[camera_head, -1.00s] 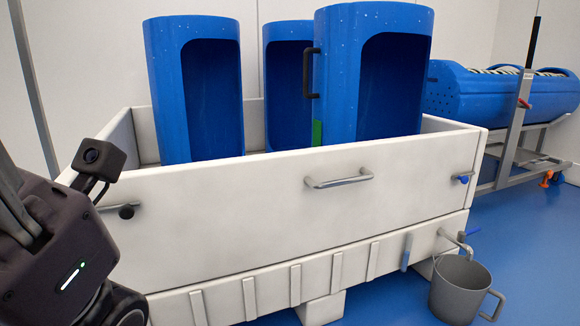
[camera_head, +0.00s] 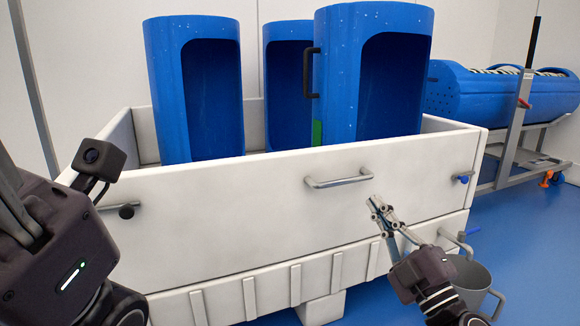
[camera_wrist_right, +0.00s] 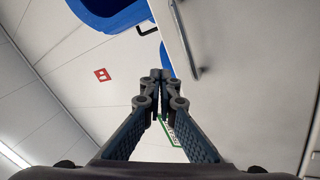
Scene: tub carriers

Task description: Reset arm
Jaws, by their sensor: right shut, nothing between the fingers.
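My right gripper (camera_head: 378,205) is in front of the white tub's front wall, below and right of its metal handle. Its fingers point up and are together, with nothing between them. The right wrist view shows the same closed fingers (camera_wrist_right: 160,78). My left arm (camera_head: 60,235) comes in at the left edge, but its fingers are out of the picture. The white tub (camera_head: 240,200) holds several tall blue carriers, including a front right one (camera_head: 335,70) with a black handle.
A grey bucket (camera_head: 478,278) stands on the blue floor at the lower right, partly hidden behind my right arm. A blue carrier (camera_head: 500,92) lies on a metal trolley (camera_head: 510,145) at the right. Open floor (camera_head: 535,230) shows between the trolley and the bucket.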

